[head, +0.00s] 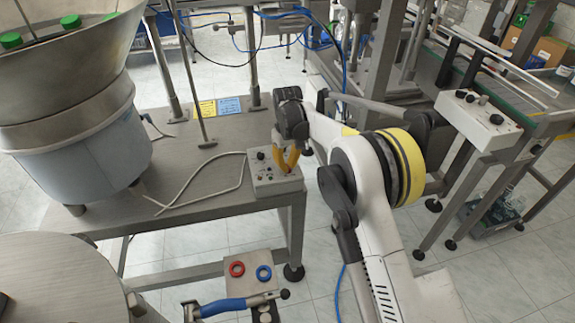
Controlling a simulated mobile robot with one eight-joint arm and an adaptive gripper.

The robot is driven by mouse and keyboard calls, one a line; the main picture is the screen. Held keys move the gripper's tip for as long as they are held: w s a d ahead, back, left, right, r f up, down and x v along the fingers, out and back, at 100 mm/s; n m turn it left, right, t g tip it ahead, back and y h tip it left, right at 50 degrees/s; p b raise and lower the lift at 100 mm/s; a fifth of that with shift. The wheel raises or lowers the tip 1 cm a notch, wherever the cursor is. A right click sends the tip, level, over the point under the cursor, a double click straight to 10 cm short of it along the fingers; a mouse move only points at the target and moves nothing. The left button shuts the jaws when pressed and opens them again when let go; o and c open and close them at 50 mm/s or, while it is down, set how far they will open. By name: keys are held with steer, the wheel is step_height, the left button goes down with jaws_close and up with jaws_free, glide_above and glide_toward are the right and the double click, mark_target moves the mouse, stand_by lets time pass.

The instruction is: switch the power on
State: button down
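A small light-grey control box (262,179) with dark knobs or switches on its top sits at the right end of the metal table. A pale cable runs from it to the left. My gripper (286,168) has yellow fingers and points down at the box, over its upper right part. The fingers hide some of the controls. I cannot tell whether the fingertips touch the box, or whether they are open or shut. Which control is the power switch, and its position, is too small to make out.
The large metal feeder bowl (75,75) with green caps stands on the table (190,185) at left. A second control box (478,118) on a stand is at right, by a conveyor. A blue-handled device (222,307) and red and blue rings are in front.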

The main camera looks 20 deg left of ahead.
steer(key=m+p, duration=0.1)
steer(key=m, duration=0.4)
steer(key=m+p, duration=0.1)
steer(key=m, duration=0.4)
steer(key=shift+m, duration=0.4)
stand_by(0.4)
steer(key=c, duration=1.5)
jaws_free()
steer(key=shift+c, duration=0.2)
step_height(320, 180, up, 12)
